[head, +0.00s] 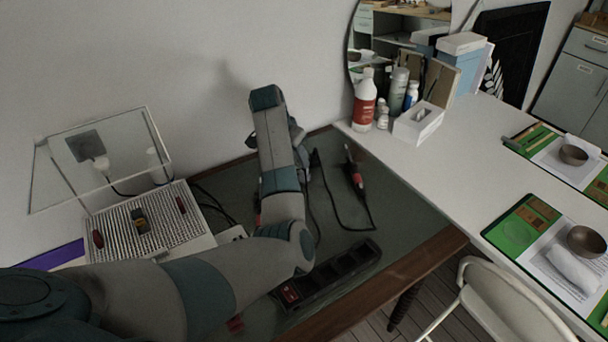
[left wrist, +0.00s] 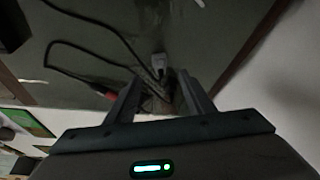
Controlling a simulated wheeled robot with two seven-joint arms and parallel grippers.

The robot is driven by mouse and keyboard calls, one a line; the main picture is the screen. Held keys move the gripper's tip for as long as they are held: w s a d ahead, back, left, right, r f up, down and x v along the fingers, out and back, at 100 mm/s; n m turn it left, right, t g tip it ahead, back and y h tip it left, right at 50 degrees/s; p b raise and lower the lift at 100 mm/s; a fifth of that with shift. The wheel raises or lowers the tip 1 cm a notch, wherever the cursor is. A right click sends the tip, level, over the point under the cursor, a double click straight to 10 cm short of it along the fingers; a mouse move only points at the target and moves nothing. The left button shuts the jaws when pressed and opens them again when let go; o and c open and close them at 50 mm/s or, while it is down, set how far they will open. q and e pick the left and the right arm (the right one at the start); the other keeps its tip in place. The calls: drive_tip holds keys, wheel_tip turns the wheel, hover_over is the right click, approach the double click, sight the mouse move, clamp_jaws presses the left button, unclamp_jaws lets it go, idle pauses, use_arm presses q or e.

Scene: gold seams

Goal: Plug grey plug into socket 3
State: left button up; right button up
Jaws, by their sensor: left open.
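My left gripper (left wrist: 157,82) is open, its two fingers apart. A grey plug (left wrist: 158,64) lies on the dark mat just beyond the fingertips in the left wrist view, roughly between them, with a dark cable; I cannot tell whether they touch. In the head view my forearm hides the plug and most of my left gripper (head: 303,160). The black power strip (head: 336,274) lies at the front of the mat, with several sockets in a row and a red switch at its left end. No socket numbers are legible. My right gripper is not in view.
A red-and-black corded object (head: 354,170) lies right of my forearm. The dark mat (head: 400,205) has free room at right. Bottles (head: 365,100) and a tissue box (head: 418,122) stand on the white table.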

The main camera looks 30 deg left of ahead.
sight(301, 172)
use_arm(q)
drive_tip(key=x, duration=0.5)
drive_tip(key=shift+f, duration=0.1)
drive_tip(key=shift+w+d+f+p, duration=0.1)
drive_tip(key=shift+w+f+p, duration=0.05)
drive_tip(key=shift+f+p, duration=0.25)
drive_tip(key=x, duration=0.3)
drive_tip(key=shift+f+p, duration=0.35)
drive_tip(key=shift+f, duration=0.05)
drive_tip(key=shift+w+f, duration=0.2)
drive_tip(key=shift+f, duration=0.1)
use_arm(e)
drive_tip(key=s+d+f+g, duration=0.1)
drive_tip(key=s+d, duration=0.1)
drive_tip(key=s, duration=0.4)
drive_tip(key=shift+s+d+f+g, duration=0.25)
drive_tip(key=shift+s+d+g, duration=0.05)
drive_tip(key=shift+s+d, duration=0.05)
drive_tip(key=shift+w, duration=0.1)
use_arm(q)
drive_tip(key=c, duration=1.1)
drive_tip(key=shift+o, duration=0.2)
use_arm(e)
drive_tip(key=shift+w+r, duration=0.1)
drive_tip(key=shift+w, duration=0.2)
